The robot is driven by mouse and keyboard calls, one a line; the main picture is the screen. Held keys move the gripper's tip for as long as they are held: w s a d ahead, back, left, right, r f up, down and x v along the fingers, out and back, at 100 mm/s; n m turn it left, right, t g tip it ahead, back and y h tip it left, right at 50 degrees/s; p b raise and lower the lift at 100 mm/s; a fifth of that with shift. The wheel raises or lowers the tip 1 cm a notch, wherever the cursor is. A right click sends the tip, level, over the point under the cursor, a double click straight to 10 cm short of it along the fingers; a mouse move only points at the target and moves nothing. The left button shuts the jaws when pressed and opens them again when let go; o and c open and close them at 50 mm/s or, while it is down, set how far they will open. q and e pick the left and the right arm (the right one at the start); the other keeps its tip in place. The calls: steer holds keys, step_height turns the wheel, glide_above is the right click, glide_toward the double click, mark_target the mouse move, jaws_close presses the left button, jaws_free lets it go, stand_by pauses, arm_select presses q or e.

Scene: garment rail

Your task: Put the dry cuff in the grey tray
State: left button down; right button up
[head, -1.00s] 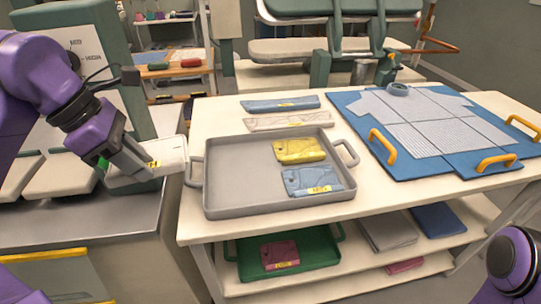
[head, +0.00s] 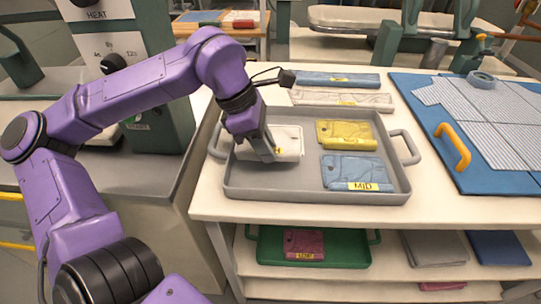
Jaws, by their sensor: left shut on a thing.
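My left gripper (head: 270,157) points down over the tray and is shut on the white cuff's left part. I cannot tell whether the cuff rests on the tray floor. A yellow cuff (head: 345,132) and a blue cuff labelled MID (head: 355,170) lie in the tray's right half. My right gripper is not in view.
A blue strip (head: 325,80) and a pale strip (head: 340,97) lie behind the tray. A blue board (head: 440,110) with a striped garment (head: 490,115) and an orange handle (head: 453,147) is at the right. A green tray (head: 340,250) holds a red cuff (head: 303,244) on the shelf below.

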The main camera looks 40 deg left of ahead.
arm_select(q)
steer(key=f, duration=0.4)
steer(key=shift+w+d, duration=0.2)
steer(key=shift+w, duration=0.15)
steer(key=shift+f, duration=0.1)
steer(key=c, duration=1)
jaws_free()
steer(key=v, duration=1.2)
steer(key=shift+d+p, duration=0.1)
steer(key=shift+p, duration=0.2)
